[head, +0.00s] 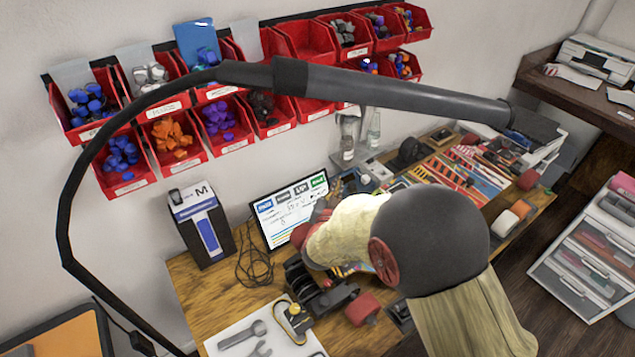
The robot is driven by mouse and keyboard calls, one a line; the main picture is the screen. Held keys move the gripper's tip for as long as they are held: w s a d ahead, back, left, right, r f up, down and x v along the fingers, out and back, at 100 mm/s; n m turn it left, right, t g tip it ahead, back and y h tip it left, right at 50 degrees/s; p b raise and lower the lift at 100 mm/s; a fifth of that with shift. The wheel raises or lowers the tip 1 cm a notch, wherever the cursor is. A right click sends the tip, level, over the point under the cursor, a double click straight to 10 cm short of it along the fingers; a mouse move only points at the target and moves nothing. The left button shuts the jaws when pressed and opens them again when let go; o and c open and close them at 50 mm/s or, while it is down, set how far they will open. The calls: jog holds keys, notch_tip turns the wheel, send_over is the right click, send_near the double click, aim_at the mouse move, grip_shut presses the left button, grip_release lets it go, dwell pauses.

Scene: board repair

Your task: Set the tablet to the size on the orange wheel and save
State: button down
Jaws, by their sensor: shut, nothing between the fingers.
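The tablet (290,209) stands upright at the back of the wooden bench, its lit screen facing me. A row of blue, grey and green buttons runs along its top. The text below is too small to read, and my arm covers its lower right. A wheel (520,209) with an orange tint lies at the bench's right edge; I cannot read a size on it. Redder wheels lie at the front (362,308) and farther right (527,180). I cannot tell surely which is the orange wheel.
Red bins (306,41) of coloured parts hang on the wall. A box marked M (202,226) stands left of the tablet, with a cable (254,265) between them. A black lamp arm (400,94) crosses above. A mat with wrenches (243,340) lies in front. A drawer unit (590,255) stands right.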

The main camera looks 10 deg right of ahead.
aim_at(324, 182)
jog(key=shift+w+a+f+b, duration=0.45)
jog(key=shift+w+f+b, duration=0.15)
jog(key=shift+w, duration=0.45)
jog(key=shift+w+a+f+b, duration=0.45)
jog(key=shift+w+f, duration=0.2)
jog(key=shift+w, duration=0.45)
jog(key=shift+w+a+f+b, duration=0.45)
jog(key=shift+w+f+b, duration=0.15)
jog(key=shift+w, duration=0.45)
jog(key=shift+w+f, duration=0.1)
jog(key=shift+w+a+f, duration=0.1)
jog(key=shift+w+f, duration=0.05)
jog(key=shift+w, duration=0.1)
jog(key=shift+w+a+f, duration=0.1)
jog(key=shift+w, duration=0.15)
jog(key=shift+s, duration=0.1)
jog(key=shift+s+d+r, duration=0.25)
jog(key=shift+s+r, duration=0.05)
jog(key=shift+s, duration=0.25)
